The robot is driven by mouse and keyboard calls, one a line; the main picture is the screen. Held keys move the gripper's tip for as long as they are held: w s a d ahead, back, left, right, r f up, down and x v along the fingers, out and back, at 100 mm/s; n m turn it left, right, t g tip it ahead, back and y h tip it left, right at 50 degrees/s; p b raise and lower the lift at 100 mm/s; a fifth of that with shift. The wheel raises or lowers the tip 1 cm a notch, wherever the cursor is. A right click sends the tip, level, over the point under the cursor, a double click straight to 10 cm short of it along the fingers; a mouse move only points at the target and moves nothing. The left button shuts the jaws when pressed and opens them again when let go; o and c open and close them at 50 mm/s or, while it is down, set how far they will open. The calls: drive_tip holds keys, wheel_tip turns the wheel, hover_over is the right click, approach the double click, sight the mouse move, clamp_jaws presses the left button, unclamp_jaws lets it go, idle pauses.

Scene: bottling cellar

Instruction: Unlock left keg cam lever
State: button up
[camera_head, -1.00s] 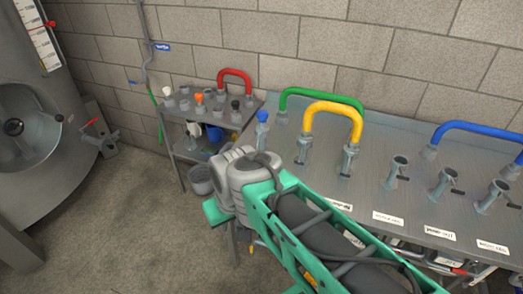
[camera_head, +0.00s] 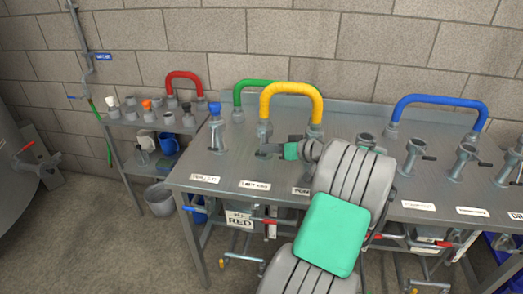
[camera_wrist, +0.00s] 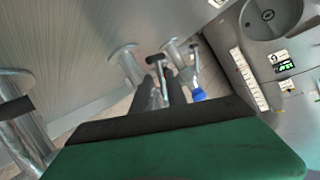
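The left keg port (camera_head: 264,134) stands behind the "LEFT KEG" label (camera_head: 255,185), under the left leg of the yellow hose bend (camera_head: 291,90). My gripper (camera_head: 262,152) points left, low above the bench, just in front of that port. In the wrist view its two dark fingers (camera_wrist: 164,88) stand a little apart. A black-tipped lever (camera_wrist: 155,60) and metal fittings show just beyond and between them. Whether a finger touches the lever cannot be told. The port's own lever is mostly hidden in the head view.
A blue-capped port (camera_head: 215,112) stands left of the gripper; the cap also shows in the wrist view (camera_wrist: 198,95). A green bend (camera_head: 243,88) is behind, a blue bend (camera_head: 440,101) to the right. Several open ports with levers line the bench (camera_head: 400,192). A shelf (camera_head: 135,121) stands left.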

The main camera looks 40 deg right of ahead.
drive_tip(key=x, duration=0.4)
drive_tip(key=shift+w+f, duration=0.1)
drive_tip(key=shift+w, duration=0.1)
drive_tip(key=shift+c, duration=0.6)
clamp_jaws()
idle(0.6)
